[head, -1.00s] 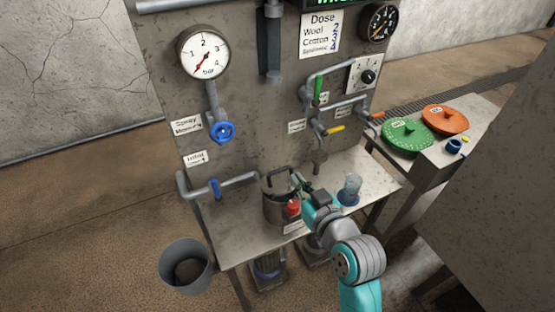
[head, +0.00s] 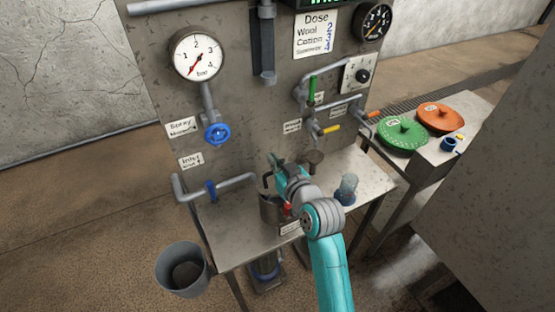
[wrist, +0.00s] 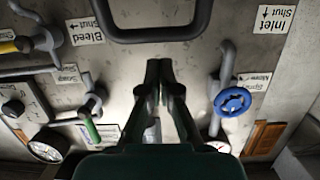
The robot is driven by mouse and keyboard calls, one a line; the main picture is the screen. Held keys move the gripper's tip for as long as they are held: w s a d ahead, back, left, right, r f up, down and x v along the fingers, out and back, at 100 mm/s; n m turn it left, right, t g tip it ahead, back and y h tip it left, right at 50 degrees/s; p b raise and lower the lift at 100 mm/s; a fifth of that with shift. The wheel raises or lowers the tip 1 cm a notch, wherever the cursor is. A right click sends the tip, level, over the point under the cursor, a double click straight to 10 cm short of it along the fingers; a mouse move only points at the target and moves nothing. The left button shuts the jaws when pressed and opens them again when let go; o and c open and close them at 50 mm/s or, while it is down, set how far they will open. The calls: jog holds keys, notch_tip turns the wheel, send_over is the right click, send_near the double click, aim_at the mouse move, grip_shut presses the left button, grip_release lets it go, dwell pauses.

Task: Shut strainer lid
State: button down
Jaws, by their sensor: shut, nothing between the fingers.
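The strainer (head: 270,213) is a dark metal pot on the bench, partly hidden behind my arm. A dark bent handle (head: 266,181) stands up at its top left. The lid itself is mostly hidden, so I cannot tell its angle. A red part (head: 287,208) shows at the pot's front right. My gripper (head: 275,161) is above the strainer, near the panel, with its fingers together and empty. In the wrist view my gripper (wrist: 165,68) points toward the panel. A thick dark U-shaped bar (wrist: 155,35), probably the handle, lies just beyond the fingertips; contact is unclear.
The panel (head: 245,125) behind carries a blue valve wheel (head: 217,134), a yellow lever (head: 331,129) and a green lever (head: 311,90). A glass jar (head: 347,188) stands right of the strainer. A grey bucket (head: 184,270) is on the floor at left. Bare bench (head: 225,225) lies left of the strainer.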

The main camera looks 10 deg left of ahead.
jog(key=shift+s+d+f, duration=0.15)
jog(key=shift+s+f, duration=0.15)
jog(key=shift+f, duration=0.2)
jog(key=shift+s+d+f, duration=0.15)
jog(key=shift+s+f, duration=0.1)
jog(key=shift+f, duration=0.25)
